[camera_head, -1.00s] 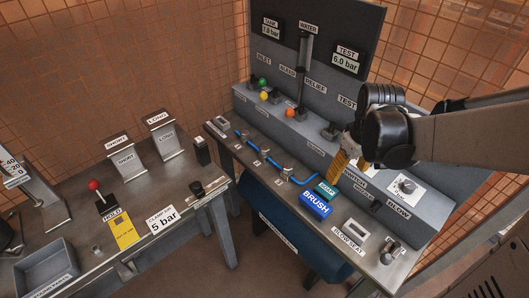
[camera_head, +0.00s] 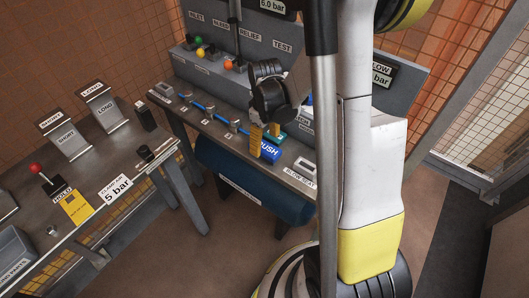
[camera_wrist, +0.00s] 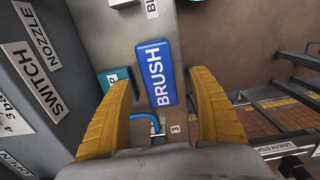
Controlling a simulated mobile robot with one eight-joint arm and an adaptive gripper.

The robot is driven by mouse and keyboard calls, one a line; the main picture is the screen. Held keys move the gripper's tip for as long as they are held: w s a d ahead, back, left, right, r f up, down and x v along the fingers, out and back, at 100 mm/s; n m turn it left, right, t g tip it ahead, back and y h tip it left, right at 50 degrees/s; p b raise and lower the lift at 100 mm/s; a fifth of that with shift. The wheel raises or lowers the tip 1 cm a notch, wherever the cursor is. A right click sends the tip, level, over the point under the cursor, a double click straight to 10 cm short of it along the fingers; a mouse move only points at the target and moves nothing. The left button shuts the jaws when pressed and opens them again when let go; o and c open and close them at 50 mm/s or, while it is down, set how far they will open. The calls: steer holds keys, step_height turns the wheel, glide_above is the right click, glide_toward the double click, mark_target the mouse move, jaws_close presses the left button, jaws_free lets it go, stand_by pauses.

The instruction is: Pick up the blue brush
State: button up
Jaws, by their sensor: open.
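The blue brush (camera_head: 269,153) is a blue block with white "BRUSH" lettering, lying on the bench by the pipe fixture. In the wrist view the brush (camera_wrist: 155,74) sits between and just beyond the two yellow fingers, its label facing the camera. My gripper (camera_head: 265,141) is over the brush in the head view, and its fingers hide the brush's left end. In the wrist view my gripper (camera_wrist: 160,105) is open, one finger on each side of the brush, with a gap visible on both sides.
A teal block (camera_wrist: 113,80) lies close beside the brush, near the left finger. A blue pipe (camera_head: 203,107) runs along the bench. A "BLOW SEAT" fixture (camera_head: 305,165) stands to the right. The grey panel with valves (camera_head: 222,72) rises behind.

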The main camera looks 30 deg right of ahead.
mark_target(265, 146)
steer(key=f, duration=0.2)
steer(key=f+b, duration=0.1)
steer(key=shift+w+d+f, duration=0.1)
steer(key=shift+w+f, duration=0.1)
steer(key=shift+f, duration=0.15)
steer(key=shift+r, duration=0.1)
steer(key=c, duration=1.3)
steer(key=shift+c, duration=0.2)
steer(key=shift+r, duration=0.55)
steer(key=r, duration=0.1)
steer(key=r+p, duration=0.2)
steer(key=r, duration=0.1)
steer(key=shift+s+d, duration=0.15)
steer(key=shift+s, duration=0.2)
steer(key=s+d+r+p, duration=0.3)
steer(key=s+d+r, duration=0.2)
steer(key=s, duration=0.4)
steer(key=shift+s+d+r+p, duration=0.25)
steer(key=shift+r+p, duration=0.15)
steer(key=shift+r, duration=0.1)
